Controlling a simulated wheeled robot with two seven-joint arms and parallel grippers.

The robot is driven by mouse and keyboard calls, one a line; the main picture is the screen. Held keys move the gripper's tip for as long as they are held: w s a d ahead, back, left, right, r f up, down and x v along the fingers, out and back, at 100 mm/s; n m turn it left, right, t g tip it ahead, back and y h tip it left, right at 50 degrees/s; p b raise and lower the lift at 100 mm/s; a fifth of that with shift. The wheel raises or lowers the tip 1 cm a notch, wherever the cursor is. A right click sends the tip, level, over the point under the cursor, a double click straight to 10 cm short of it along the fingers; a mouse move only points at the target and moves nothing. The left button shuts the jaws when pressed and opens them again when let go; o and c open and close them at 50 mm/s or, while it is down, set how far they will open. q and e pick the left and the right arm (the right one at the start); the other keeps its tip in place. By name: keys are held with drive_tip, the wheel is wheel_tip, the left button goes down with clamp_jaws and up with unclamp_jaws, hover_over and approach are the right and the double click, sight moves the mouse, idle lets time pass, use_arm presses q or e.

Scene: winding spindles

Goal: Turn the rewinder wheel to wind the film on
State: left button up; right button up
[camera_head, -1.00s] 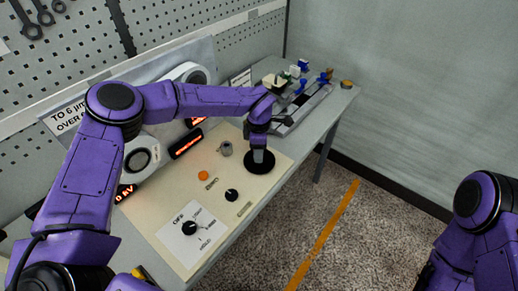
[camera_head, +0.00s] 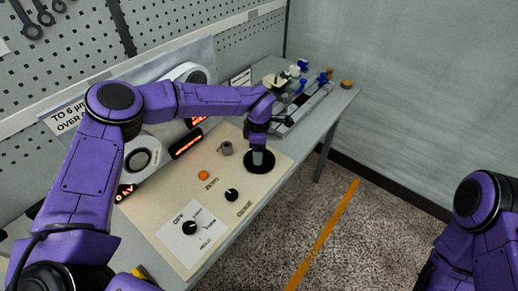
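A round black wheel (camera_head: 259,166) lies on the cream panel near its right front edge, with a short grey post on it. It looks like the rewinder wheel. My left gripper (camera_head: 261,143) points down over the wheel, at the top of the post. The purple wrist hides its fingertips, so I cannot tell whether they are closed on the post. No film can be made out. My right arm (camera_head: 480,215) shows at the right edge, but its gripper is out of view.
The cream panel (camera_head: 218,180) also carries an orange button (camera_head: 203,175), a black knob (camera_head: 232,195), a grey knob (camera_head: 226,148) and a selector dial (camera_head: 190,227). Lit displays (camera_head: 186,145) stand behind. A rack with blue and green parts (camera_head: 305,100) is at the far end. Floor to the right is clear.

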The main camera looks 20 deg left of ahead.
use_arm(q)
drive_tip(key=shift+r, duration=0.25)
wheel_tip(320, 180, up, 10)
drive_tip(key=b, duration=0.3)
idle(1.2)
